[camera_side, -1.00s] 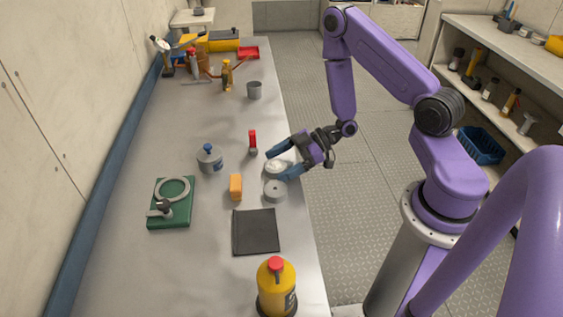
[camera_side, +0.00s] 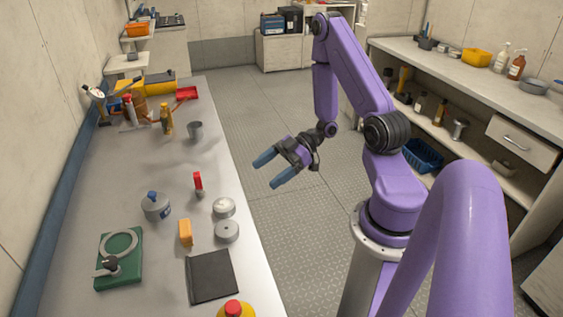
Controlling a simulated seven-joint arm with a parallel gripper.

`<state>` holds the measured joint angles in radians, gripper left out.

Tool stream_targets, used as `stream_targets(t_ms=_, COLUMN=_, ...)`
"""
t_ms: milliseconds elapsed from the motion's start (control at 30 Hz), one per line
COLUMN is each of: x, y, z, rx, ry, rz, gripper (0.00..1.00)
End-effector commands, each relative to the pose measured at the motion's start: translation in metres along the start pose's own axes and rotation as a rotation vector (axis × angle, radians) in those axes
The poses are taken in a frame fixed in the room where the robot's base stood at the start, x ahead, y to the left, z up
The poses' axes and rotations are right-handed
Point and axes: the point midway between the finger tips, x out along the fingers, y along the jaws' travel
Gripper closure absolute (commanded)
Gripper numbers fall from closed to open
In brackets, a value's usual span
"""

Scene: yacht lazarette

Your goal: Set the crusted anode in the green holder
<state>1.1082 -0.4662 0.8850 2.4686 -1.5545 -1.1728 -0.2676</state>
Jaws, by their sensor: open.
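A pale, whitish round disc (camera_side: 224,207), which looks like the crusted anode, lies on the bench near its right edge. A plain grey disc (camera_side: 227,232) lies just in front of it. The green holder (camera_side: 126,279) is a flat plate with a grey ring and a dark-knobbed clamp, at the left front of the bench. My gripper (camera_side: 268,172) is open and empty. It appears to the right of and beyond the whitish disc, apart from it, with the floor behind it in the picture.
Between discs and holder stand an orange block (camera_side: 185,233) and a grey pot with a blue knob (camera_side: 156,206). A red-handled tool (camera_side: 198,184) lies behind the discs.

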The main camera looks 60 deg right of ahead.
Motion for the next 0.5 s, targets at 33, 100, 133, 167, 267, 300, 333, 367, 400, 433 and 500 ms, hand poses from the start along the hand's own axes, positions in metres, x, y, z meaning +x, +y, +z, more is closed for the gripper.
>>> stream_targets(t_ms=33, x=-0.006, y=0.001, z=0.0, rx=-0.001, ry=0.0, rz=0.002, gripper=0.12)
stream_targets(t_ms=100, x=-0.015, y=0.001, z=0.0, rx=0.0, ry=-0.001, rz=0.003, gripper=0.12)
stream_targets(t_ms=133, x=-0.018, y=0.0, z=0.0, rx=-0.001, ry=-0.001, rz=0.001, gripper=0.12)
stream_targets(t_ms=167, x=-0.021, y=0.001, z=0.0, rx=-0.001, ry=-0.001, rz=0.002, gripper=0.12)
stream_targets(t_ms=267, x=-0.03, y=0.0, z=0.0, rx=-0.001, ry=0.0, rz=0.0, gripper=0.12)
stream_targets(t_ms=300, x=-0.032, y=0.0, z=0.0, rx=-0.001, ry=-0.001, rz=0.0, gripper=0.12)
stream_targets(t_ms=333, x=-0.034, y=0.0, z=0.0, rx=-0.001, ry=-0.001, rz=0.0, gripper=0.12)
stream_targets(t_ms=367, x=-0.035, y=0.0, z=0.0, rx=-0.001, ry=-0.001, rz=-0.001, gripper=0.12)
stream_targets(t_ms=400, x=-0.036, y=0.0, z=0.0, rx=-0.002, ry=-0.002, rz=-0.002, gripper=0.12)
stream_targets(t_ms=433, x=-0.037, y=0.0, z=0.0, rx=-0.004, ry=-0.007, rz=-0.003, gripper=0.12)
stream_targets(t_ms=500, x=-0.034, y=0.002, z=0.001, rx=-0.016, ry=-0.038, rz=-0.007, gripper=0.12)
